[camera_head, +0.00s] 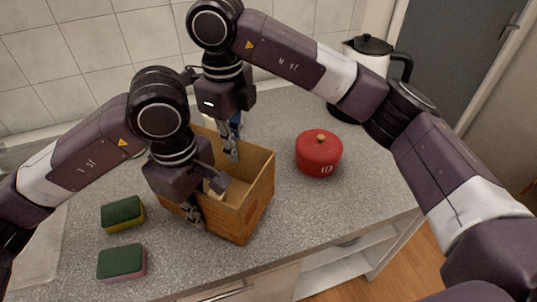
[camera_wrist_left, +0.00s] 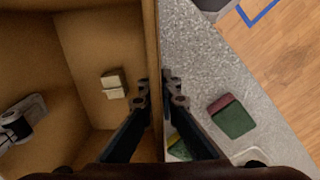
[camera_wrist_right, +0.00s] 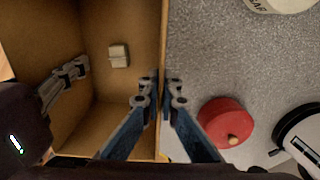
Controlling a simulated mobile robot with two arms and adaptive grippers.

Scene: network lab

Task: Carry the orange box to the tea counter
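The orange box (camera_head: 252,208) is open-topped and wood-coloured, and it appears to stand upright on the grey speckled counter (camera_head: 310,215). A small pale block lies inside it, seen in the left wrist view (camera_wrist_left: 113,84) and the right wrist view (camera_wrist_right: 118,56). My left gripper (camera_head: 204,204) has its fingers on both sides of the near wall, closed on it in the left wrist view (camera_wrist_left: 157,92). My right gripper (camera_head: 231,150) straddles the far wall, closed on it in the right wrist view (camera_wrist_right: 162,92). My arms hide part of the box.
A red tin (camera_head: 319,154) marked TEA stands right of the box. A white kettle (camera_head: 368,58) with a black lid stands behind it. Two green-topped sponges (camera_head: 122,213) (camera_head: 122,262) lie at left. The tiled wall (camera_head: 95,45) is behind. Free counter lies at right front.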

